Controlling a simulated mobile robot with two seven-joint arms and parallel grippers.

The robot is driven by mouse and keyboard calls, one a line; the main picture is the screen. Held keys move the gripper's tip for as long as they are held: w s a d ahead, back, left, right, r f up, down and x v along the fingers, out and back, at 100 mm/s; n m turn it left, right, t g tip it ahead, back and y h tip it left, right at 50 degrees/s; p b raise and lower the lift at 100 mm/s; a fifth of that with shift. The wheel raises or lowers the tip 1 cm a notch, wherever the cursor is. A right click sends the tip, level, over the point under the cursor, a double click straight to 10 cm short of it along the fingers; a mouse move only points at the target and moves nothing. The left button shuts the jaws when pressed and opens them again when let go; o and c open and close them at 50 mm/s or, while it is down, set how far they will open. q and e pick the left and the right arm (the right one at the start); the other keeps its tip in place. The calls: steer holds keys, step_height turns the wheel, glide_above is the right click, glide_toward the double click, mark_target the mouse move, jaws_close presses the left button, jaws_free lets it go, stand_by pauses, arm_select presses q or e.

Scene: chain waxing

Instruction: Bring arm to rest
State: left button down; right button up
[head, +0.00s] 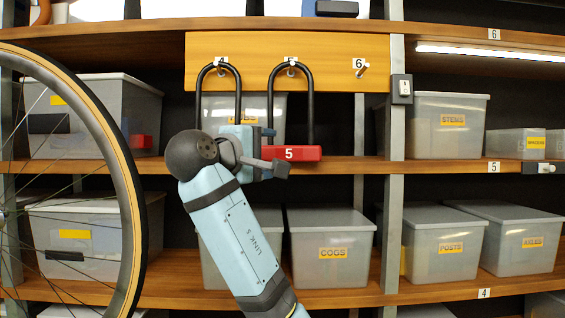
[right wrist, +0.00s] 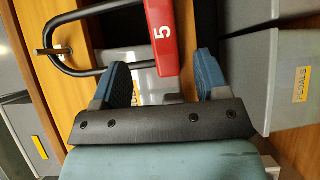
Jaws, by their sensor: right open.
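My right arm (head: 235,240) rises from the bottom in the head view. Its right gripper (head: 266,140) is in front of the shelves, just left of the red crossbar (head: 298,153) of the U-lock marked 5. In the right wrist view the gripper (right wrist: 161,78) has its two blue fingers spread apart, with nothing held between them. The red crossbar (right wrist: 162,38) shows beyond and between the fingertips; whether it touches them I cannot tell. That lock hangs by its black shackle from peg 5 (head: 291,70). My left gripper is not in view.
A second black shackle (head: 201,105) hangs from peg 4; my gripper hides its lower part. Peg 6 (head: 360,68) is bare. A bicycle wheel (head: 131,190) stands close on the left. Lidded bins, including the cogs bin (head: 333,262) and the posts bin (head: 445,250), fill the shelves.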

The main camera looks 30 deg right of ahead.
steer(key=b+v, duration=0.1)
steer(key=v, duration=0.4)
steer(key=w+f+n+t+y, duration=0.25)
steer(key=w+f, duration=0.25)
steer(key=f, duration=0.6)
steer(key=w+f+n+t+y, duration=0.25)
steer(key=w+f, duration=0.25)
steer(key=f, duration=0.6)
step_height(320, 180, down, 25)
steer(key=s+a+n+t+y, duration=0.2)
steer(key=s+a+y, duration=0.1)
steer(key=y, duration=0.3)
steer(key=s+a+f+m+g+y, duration=0.1)
steer(key=s+f+y, duration=0.2)
steer(key=s+f, duration=0.5)
steer(key=s+a+f+m+y, duration=0.1)
steer(key=s+f+y, duration=0.3)
steer(key=f, duration=0.8)
steer(key=s+f+m+y, duration=0.1)
steer(key=s+f+m, duration=0.2)
steer(key=s, duration=0.7)
steer(key=s+a+f+m+g+y, duration=0.1)
steer(key=s+f+m, duration=0.2)
steer(key=s+f, duration=0.3)
steer(key=s, duration=0.4)
steer(key=shift+s+f, duration=0.35)
steer(key=shift+f, duration=0.05)
